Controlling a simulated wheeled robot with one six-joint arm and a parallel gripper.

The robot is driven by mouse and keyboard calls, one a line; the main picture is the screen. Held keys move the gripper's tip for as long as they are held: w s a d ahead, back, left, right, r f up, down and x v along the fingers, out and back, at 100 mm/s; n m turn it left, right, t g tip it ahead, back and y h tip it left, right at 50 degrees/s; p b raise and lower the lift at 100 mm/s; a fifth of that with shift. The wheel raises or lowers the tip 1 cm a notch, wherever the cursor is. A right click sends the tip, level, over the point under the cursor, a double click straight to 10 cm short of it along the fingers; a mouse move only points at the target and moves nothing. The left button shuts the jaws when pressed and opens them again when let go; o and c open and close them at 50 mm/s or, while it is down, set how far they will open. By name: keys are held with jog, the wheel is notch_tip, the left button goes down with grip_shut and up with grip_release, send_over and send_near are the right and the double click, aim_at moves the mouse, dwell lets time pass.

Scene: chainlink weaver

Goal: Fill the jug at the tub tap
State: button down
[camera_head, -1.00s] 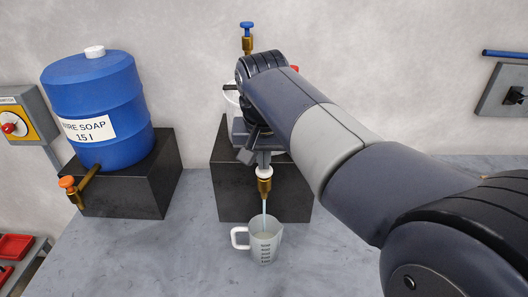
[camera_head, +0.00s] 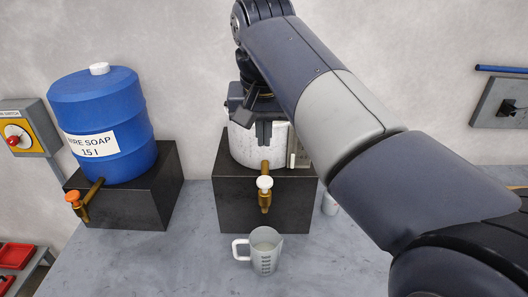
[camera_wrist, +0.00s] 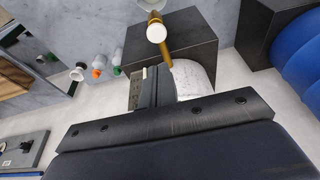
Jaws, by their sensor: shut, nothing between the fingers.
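The jug (camera_head: 264,256), pale and translucent with a white handle on its left, stands upright on the grey bench below the tub tap (camera_head: 265,197). Its fill level is hard to read. The tap is brass with a white knob, and no stream shows below it. The white tub (camera_head: 243,146) stands on a black block, partly hidden by my arm. My gripper (camera_head: 266,138) is shut and empty, pointing down in front of the tub, above and behind the tap knob. In the wrist view, its fingers (camera_wrist: 155,78) point toward the tap (camera_wrist: 156,32). The jug is not clear there.
A blue soap drum (camera_head: 104,125) with an orange-knobbed tap (camera_head: 80,200) sits on another black block (camera_head: 135,195) to the left. A switch box (camera_head: 28,128) is on the wall at far left. The bench is clear between the blocks and around the jug.

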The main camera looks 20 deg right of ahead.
jog(key=shift+v, duration=1)
jog(key=shift+f, duration=0.1)
send_over(264, 180)
jog(key=f, duration=0.8)
jog(key=shift+s+a+b, duration=0.1)
jog(key=shift+s+b, duration=0.2)
jog(key=shift+b, duration=0.1)
jog(key=shift+w+f+b, duration=0.1)
jog(key=shift+w+b, duration=0.05)
jog(key=shift+b, duration=0.65)
jog(key=shift+b, duration=0.45)
jog(key=v, duration=0.7)
jog(key=shift+p, duration=0.35)
jog(key=shift+w, duration=0.1)
